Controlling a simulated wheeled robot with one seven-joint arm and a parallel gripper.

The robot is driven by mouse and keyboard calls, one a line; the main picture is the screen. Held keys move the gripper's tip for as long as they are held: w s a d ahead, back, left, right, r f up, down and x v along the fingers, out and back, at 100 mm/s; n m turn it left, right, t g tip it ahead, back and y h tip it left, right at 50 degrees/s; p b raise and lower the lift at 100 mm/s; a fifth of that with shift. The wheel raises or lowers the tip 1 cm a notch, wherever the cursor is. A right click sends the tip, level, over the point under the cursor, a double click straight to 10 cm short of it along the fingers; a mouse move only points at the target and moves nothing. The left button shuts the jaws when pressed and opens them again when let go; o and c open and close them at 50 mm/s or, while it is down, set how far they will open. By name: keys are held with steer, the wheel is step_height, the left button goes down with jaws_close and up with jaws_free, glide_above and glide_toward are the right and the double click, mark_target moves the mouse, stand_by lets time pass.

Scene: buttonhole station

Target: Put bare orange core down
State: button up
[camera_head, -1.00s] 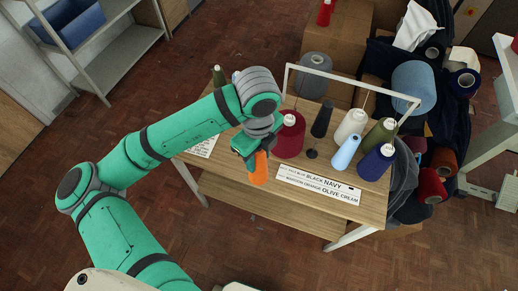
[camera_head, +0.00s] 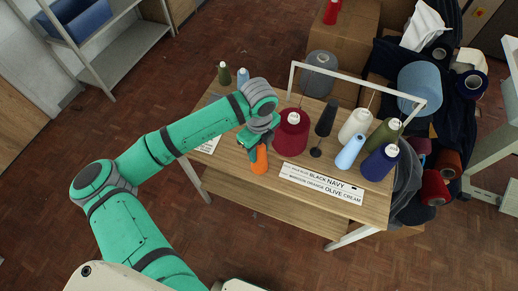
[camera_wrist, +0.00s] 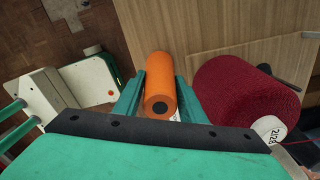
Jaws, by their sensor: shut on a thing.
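The orange core (camera_head: 260,160) is a short, smooth orange tube with a dark hole in its end. My gripper (camera_head: 251,147) is shut on it at the table's front left. In the wrist view the core (camera_wrist: 160,82) sits between the two green fingers of my gripper (camera_wrist: 158,100). I cannot tell whether the core touches the wooden table (camera_head: 235,185). A crimson cone (camera_head: 291,133) stands just right of the gripper; it also shows large in the wrist view (camera_wrist: 240,100).
Right of the crimson cone stand a black cone (camera_head: 325,118), a cream cone (camera_head: 355,125), a light blue cone (camera_head: 350,152), an olive cone (camera_head: 384,134) and a navy cone (camera_head: 380,163). A label strip (camera_head: 322,184) lies along the front edge. A white frame (camera_head: 352,83) rises behind.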

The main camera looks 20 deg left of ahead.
steer(key=shift+f, duration=0.15)
steer(key=o, duration=1)
steer(key=shift+o, duration=0.2)
